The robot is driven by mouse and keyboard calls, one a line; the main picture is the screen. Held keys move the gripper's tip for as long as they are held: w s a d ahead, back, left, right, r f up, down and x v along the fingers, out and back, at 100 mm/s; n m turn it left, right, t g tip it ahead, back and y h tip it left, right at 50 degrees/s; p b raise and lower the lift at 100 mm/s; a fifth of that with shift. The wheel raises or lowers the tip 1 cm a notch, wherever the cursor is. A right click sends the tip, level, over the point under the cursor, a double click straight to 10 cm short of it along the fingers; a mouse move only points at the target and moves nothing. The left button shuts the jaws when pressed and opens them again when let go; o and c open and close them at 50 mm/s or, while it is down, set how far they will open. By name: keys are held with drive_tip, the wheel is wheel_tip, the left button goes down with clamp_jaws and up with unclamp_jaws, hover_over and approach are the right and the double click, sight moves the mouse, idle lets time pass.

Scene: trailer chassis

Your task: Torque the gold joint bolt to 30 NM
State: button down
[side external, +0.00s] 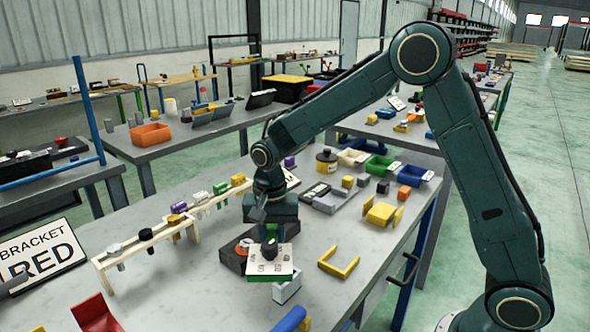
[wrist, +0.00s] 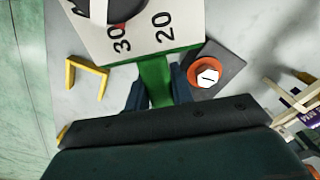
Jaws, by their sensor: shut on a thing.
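A white dial panel (side external: 270,262) with a green edge and a black knob (side external: 268,249) is below my gripper (side external: 268,230) in the side view. In the wrist view the dial panel (wrist: 135,32) shows the numbers 20 and 30, with a small red mark beside 30. My gripper (wrist: 160,88) is shut on the green part (wrist: 155,75) of this dial tool. A bolt with a pale hex head and orange collar (wrist: 207,75) sits on a dark plate to the right of the fingers. I cannot tell which bolt is the gold joint bolt.
A yellow U-shaped bracket (side external: 340,263) lies right of the panel; a grey open block (side external: 287,290) is beneath. A wooden rack (side external: 150,240) with several tools stands left. A "BRACKET RED" sign (side external: 42,258) is at far left.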

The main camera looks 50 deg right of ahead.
drive_tip(key=shift+r, duration=2.2)
drive_tip(key=shift+w+d, duration=0.1)
drive_tip(key=shift+w+d+r+n, duration=0.2)
drive_tip(key=shift+w+d+n, duration=0.1)
drive_tip(key=shift+d+n, duration=0.35)
drive_tip(key=shift+w+d+r+n, duration=0.15)
drive_tip(key=shift+w+d+n, duration=0.2)
drive_tip(key=shift+n, duration=0.4)
drive_tip(key=shift+w+d+r+n, duration=0.15)
drive_tip(key=shift+w+d+n, duration=0.05)
drive_tip(key=shift+d+n, duration=0.4)
drive_tip(key=shift+w+d+r+n, duration=0.2)
drive_tip(key=shift+d+n, duration=0.15)
drive_tip(key=shift+n, duration=0.3)
drive_tip(key=shift+w+d+r+n, duration=0.1)
drive_tip(key=shift+w+d+n, duration=0.1)
drive_tip(key=shift+d+n, duration=0.4)
